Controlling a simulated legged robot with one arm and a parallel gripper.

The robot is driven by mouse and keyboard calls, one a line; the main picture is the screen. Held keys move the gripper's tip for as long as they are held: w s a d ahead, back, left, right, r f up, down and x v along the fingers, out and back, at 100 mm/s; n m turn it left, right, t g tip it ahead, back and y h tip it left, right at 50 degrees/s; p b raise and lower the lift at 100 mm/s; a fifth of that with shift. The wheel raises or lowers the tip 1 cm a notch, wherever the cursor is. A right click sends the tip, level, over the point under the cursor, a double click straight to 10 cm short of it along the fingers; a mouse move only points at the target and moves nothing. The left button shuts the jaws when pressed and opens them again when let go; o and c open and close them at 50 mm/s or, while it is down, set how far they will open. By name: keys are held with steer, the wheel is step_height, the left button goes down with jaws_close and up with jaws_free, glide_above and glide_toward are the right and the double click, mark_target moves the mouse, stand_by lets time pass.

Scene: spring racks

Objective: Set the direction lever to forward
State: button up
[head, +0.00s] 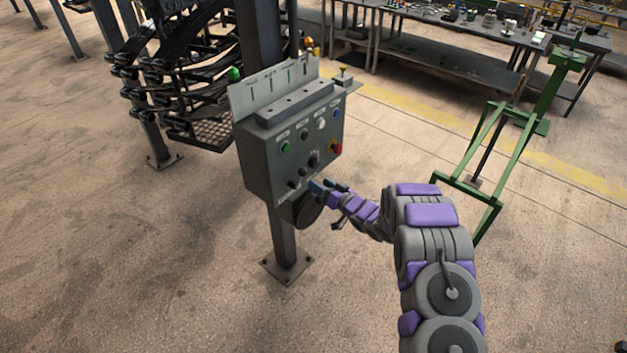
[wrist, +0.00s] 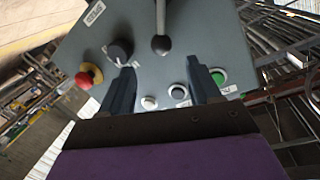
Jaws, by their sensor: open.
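A grey control box (head: 262,165) stands on a post, its sloped front carrying buttons and dark knobs. In the wrist view a lever with a dark ball end (wrist: 161,44) sits on the grey panel (wrist: 195,25), just beyond my fingertips and between their lines. I take it for the direction lever; its markings are not legible. My gripper (wrist: 160,68) is open, its two dark fingers spread and apart from the ball. In the head view my gripper (head: 325,187) is at the box's lower front. A black rotary knob (wrist: 120,51) lies near the left finger.
A red emergency stop (wrist: 84,79) is on the panel's left in the wrist view, a green button (wrist: 218,77) on the right. A green metal frame (head: 490,170) stands to the right. Racks (head: 190,85) stand behind left, workbenches (head: 450,50) behind. The floor in front is clear.

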steer(key=f+v, duration=0.1)
steer(key=v, duration=0.7)
steer(key=shift+r, duration=0.4)
steer(key=shift+d, duration=0.1)
